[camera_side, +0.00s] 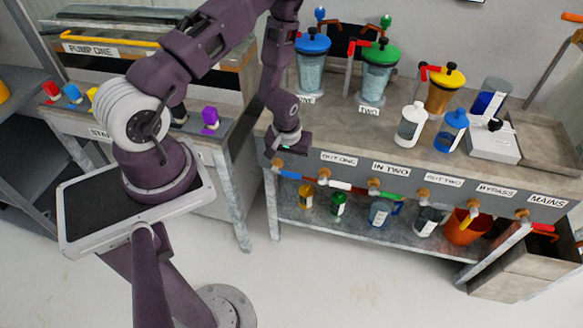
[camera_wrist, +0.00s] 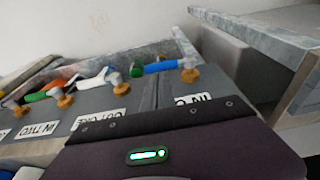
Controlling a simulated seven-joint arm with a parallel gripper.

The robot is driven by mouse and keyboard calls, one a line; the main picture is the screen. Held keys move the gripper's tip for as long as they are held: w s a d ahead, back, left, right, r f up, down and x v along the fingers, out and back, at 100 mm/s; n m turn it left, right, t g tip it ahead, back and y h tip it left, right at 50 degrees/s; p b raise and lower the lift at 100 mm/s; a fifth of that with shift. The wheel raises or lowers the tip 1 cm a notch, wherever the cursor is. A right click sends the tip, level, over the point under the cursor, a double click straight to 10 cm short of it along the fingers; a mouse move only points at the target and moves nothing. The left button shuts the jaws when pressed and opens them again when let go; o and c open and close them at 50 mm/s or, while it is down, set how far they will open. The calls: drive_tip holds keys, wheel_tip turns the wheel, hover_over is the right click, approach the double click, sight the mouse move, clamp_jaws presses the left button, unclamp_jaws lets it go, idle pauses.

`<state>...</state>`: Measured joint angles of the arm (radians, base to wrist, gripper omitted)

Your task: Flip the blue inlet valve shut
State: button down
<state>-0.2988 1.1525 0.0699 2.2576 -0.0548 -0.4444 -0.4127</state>
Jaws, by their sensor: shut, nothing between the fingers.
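The blue inlet valve handle (camera_side: 291,175) sticks out to the right from its brass fitting at the left end of the front panel. It lies roughly along the panel, tilted slightly down. In the wrist view the blue handle (camera_wrist: 162,66) points left from its brass fitting (camera_wrist: 190,75), beside a partly covered label reading "IN O". My gripper (camera_side: 279,154) is shut and empty, just above the brass fitting and the handle in the side view. Whether it touches them I cannot tell.
Pump jars (camera_side: 312,72) and bottles stand on the bench above. An orange bucket (camera_side: 466,228) and several containers sit on the shelf below.

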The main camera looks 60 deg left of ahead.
sight(297, 176)
drive_tip(key=shift+w+a+f, duration=0.15)
drive_tip(key=shift+f, duration=0.85)
drive_tip(key=shift+w+a+f, duration=0.1)
drive_tip(key=shift+w+f, duration=0.05)
drive_tip(key=shift+f, duration=0.8)
drive_tip(key=shift+w+d+f+g+y, duration=0.2)
drive_tip(key=shift+f+g+y, duration=0.15)
drive_tip(key=shift+g+y, duration=0.1)
drive_tip(key=shift+w+d+f+g+y, duration=0.15)
drive_tip(key=shift+f+g+y, duration=0.15)
drive_tip(key=shift+g+y, duration=0.15)
drive_tip(key=f+g+y, duration=0.2)
drive_tip(key=shift+w+d+f+m+y, duration=0.2)
drive_tip(key=shift+m+y, duration=0.1)
drive_tip(key=shift+m, duration=0.1)
drive_tip(key=s+d+x, duration=0.1)
drive_tip(key=x, duration=0.5)
drive_tip(key=shift+a+f, duration=0.15)
drive_tip(key=shift+f, duration=0.3)
drive_tip(key=shift+s+a+f, duration=0.1)
drive_tip(key=shift+s, duration=0.1)
